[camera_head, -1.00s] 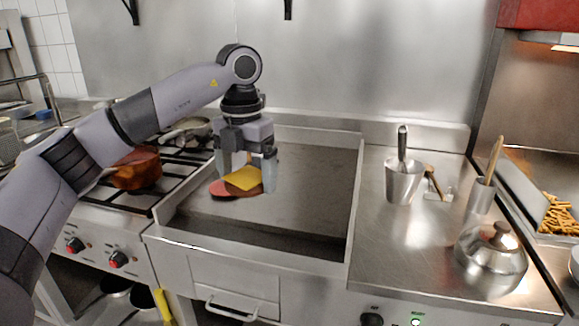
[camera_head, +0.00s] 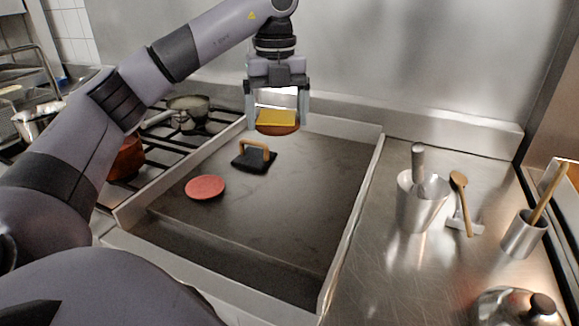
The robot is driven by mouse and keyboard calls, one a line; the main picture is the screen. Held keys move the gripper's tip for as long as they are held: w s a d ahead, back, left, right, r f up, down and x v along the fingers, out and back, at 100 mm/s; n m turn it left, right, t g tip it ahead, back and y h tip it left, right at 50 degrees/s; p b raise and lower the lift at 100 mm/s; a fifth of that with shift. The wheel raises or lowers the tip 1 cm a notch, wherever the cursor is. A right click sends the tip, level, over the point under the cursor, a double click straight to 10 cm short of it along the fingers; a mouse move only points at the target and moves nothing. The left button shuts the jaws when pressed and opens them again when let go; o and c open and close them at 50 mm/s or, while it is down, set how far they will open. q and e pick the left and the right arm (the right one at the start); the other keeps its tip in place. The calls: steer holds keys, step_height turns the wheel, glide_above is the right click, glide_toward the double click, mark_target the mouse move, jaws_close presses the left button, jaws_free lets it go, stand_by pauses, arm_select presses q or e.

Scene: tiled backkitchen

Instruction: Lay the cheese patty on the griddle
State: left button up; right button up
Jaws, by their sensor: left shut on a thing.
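The cheese patty (camera_head: 277,122), a brown patty with a yellow cheese slice on top, is held level between the fingers of my left gripper (camera_head: 277,116). The gripper is shut on it, above the far part of the griddle (camera_head: 300,190). The griddle is a wide dark plate with a raised metal rim. A pinkish-red raw patty (camera_head: 205,187) lies on its left part. A black press with a wooden handle (camera_head: 254,157) lies on the griddle behind that patty. My right gripper does not show.
A burner range with a pan (camera_head: 188,106) and a reddish-brown pot (camera_head: 127,158) is left of the griddle. The griddle's middle and right are bare.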

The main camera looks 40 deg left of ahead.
arm_select(q)
steer(key=shift+w+f, duration=0.1)
steer(key=shift+f, duration=0.2)
steer(key=b, duration=0.6)
glide_above(280, 209)
step_height(280, 209, down, 14)
steer(key=shift+r, duration=0.15)
steer(key=shift+f, duration=0.6)
step_height(280, 209, down, 4)
steer(key=shift+f, duration=0.2)
